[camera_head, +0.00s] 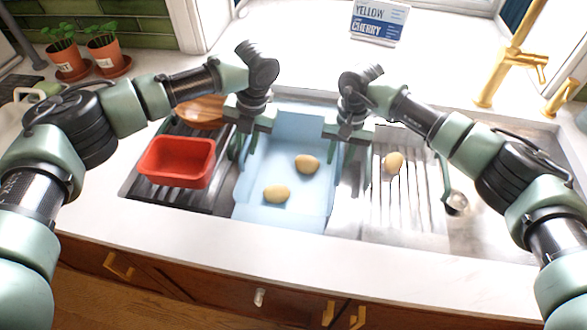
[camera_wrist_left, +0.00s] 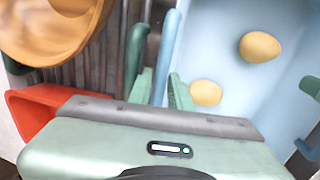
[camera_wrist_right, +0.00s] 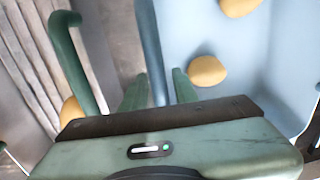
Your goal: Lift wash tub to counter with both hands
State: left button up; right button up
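The light blue wash tub (camera_head: 284,123) stands in the sink with two potatoes inside, one near its middle (camera_head: 307,163) and one nearer the front (camera_head: 276,194). My left gripper (camera_head: 242,150) is at the tub's left wall, and my right gripper (camera_head: 338,152) is at its right wall. In the left wrist view the fingers (camera_wrist_left: 161,88) stand on either side of the wall. The right wrist view shows the same for the right fingers (camera_wrist_right: 160,92). Both grippers look open, with the wall between the fingers; contact is hard to judge.
A red basin (camera_head: 177,173) and a wooden bowl (camera_head: 200,112) sit on the dark left rack. A third potato (camera_head: 393,162) lies on the right drainer, with a ladle (camera_head: 456,201) beside it. A gold faucet (camera_head: 505,65) stands at back right. The front counter (camera_head: 300,256) is clear.

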pick_arm(q)
jog(key=shift+f, duration=0.2)
pick_arm(e)
jog(key=shift+f, duration=0.25)
pick_arm(q)
grip_shut()
pick_arm(e)
jog(key=c, duration=0.4)
grip_shut()
pick_arm(q)
jog(key=shift+a, duration=0.1)
jog(key=shift+a, duration=0.25)
pick_arm(e)
jog(key=shift+w+d+r, duration=0.1)
jog(key=shift+d, duration=0.1)
